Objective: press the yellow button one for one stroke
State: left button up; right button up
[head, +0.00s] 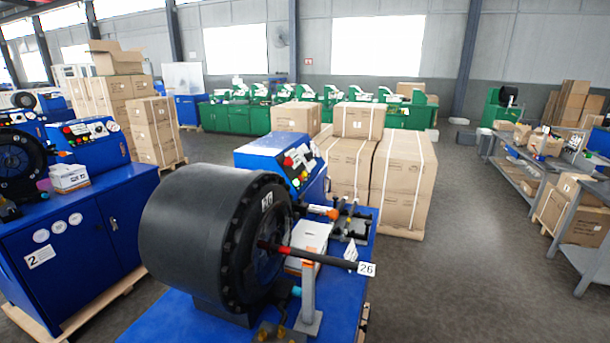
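The blue control box (270,151) of the nearest crimping machine stands behind its big black drum (195,240). Its sloped panel (310,178) faces right and carries several small buttons and dials. A red button (288,161) stands out at the panel's left end. Yellow and green spots show close by, but they are too small to tell clearly which one is the yellow button. Neither of my grippers is in view, and nothing touches the panel.
A rod with tag 26 (366,268) sticks out right of the drum, above the blue table (185,312). Stacked cartons (402,180) stand behind. A second blue machine (50,235) is at left. Grey floor (460,270) is free at right, before shelves (520,160).

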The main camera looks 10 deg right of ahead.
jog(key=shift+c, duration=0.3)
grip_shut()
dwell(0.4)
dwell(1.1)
